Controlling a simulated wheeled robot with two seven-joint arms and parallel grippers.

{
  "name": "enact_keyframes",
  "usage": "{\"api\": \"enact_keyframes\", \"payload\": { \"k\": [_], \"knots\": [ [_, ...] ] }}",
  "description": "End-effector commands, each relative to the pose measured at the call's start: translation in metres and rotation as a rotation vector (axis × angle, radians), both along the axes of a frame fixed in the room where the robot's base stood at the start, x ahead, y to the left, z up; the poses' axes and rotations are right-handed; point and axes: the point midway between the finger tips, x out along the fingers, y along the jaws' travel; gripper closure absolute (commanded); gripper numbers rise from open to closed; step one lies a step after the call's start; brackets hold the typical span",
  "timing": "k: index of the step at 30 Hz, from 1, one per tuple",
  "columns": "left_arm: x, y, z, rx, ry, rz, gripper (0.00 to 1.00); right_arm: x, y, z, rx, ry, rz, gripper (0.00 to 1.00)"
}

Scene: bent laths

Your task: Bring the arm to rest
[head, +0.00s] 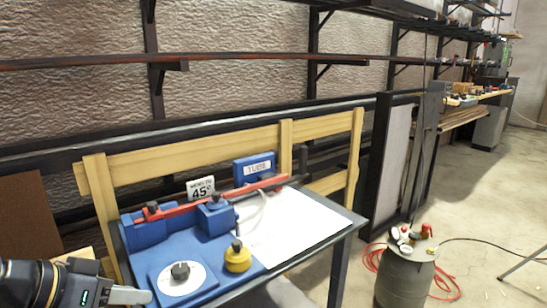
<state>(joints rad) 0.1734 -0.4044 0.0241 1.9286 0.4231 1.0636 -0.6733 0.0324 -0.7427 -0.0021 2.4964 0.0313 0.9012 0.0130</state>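My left gripper (130,296) is at the bottom left corner, near the left front of a blue bending jig (190,249). Its pale finger end is partly cut off by the frame, and I cannot tell how far apart the fingers are. I see nothing held in it. A red lath (222,200) lies along the back of the jig, running over blue blocks and reaching right towards a blue label box (254,168). My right gripper is not in view.
The jig and a white sheet (300,225) are on a dark-edged table (345,229). A sign reading 45° (201,188) stands behind. A wooden rail (190,148) and wall racks are at the back. A grey barrel (405,276) and red hose (447,286) are on the floor right.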

Motion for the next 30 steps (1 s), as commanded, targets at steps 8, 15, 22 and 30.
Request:
{"api": "enact_keyframes", "payload": {
  "k": [8,15,22,30],
  "knots": [
    [-0.074,-0.018,-0.091,0.028,0.214,0.189,0.69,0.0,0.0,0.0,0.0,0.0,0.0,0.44],
    [-0.121,-0.025,-0.156,0.054,0.314,0.329,0.69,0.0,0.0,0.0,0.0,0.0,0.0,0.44],
    [-0.12,-0.023,-0.2,0.034,0.332,0.356,0.69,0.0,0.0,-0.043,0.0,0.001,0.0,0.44],
    [-0.12,-0.023,-0.227,0.016,0.344,0.371,0.69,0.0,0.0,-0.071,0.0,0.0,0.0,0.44]
  ]
}}
